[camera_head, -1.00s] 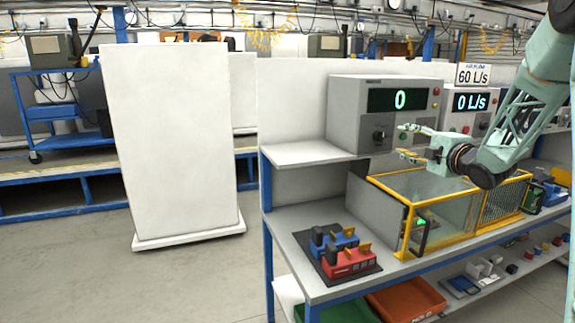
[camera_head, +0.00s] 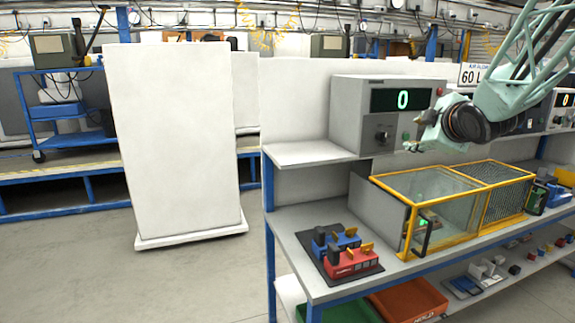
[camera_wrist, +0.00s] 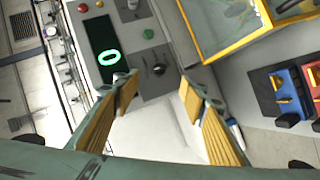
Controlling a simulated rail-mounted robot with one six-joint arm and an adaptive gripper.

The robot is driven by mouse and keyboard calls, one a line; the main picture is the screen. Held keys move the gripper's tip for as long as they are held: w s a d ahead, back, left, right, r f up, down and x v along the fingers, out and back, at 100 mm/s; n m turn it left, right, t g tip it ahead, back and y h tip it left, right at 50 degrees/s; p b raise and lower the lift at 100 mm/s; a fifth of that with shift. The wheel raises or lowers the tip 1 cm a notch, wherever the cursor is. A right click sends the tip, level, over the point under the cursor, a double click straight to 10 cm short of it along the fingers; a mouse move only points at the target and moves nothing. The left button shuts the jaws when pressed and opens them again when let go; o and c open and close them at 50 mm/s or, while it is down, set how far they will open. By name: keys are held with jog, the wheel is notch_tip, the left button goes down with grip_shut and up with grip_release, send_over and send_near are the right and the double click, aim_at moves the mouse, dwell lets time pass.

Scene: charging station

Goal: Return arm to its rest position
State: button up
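My gripper (camera_head: 417,138) is at the right of the head view, in front of the grey control box (camera_head: 357,117) with a green "0" display and a black knob. In the wrist view my gripper (camera_wrist: 158,115) shows two ribbed, tan-padded fingers spread apart with nothing between them. The control box also shows in the wrist view (camera_wrist: 137,35), beyond the left finger. The upper shelf (camera_wrist: 160,130) appears between the fingers.
A yellow-framed glass enclosure (camera_head: 443,207) stands on the bench below my gripper. Blue and red blocks (camera_head: 352,262) sit on a dark mat (camera_head: 318,262). A green bin (camera_head: 335,312) and an orange bin (camera_head: 408,299) are below. A white panel (camera_head: 172,140) stands left across open floor.

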jog(key=s+a+f+m+g, duration=0.3)
jog(key=s+a, duration=0.3)
jog(key=s, duration=1.3)
jog(key=s+a+f+m+g, duration=0.3)
jog(key=s+a+f+m, duration=0.1)
jog(key=s, duration=1.6)
jog(key=s+a+f+m+g, duration=0.3)
jog(key=s+a, duration=0.5)
jog(key=s, duration=1.1)
jog(key=m+g, duration=0.1)
jog(key=m, duration=0.1)
jog(key=shift+s+f+m+y, duration=0.25)
jog(key=shift+s+m+y, duration=0.05)
jog(key=shift+m+y, duration=0.1)
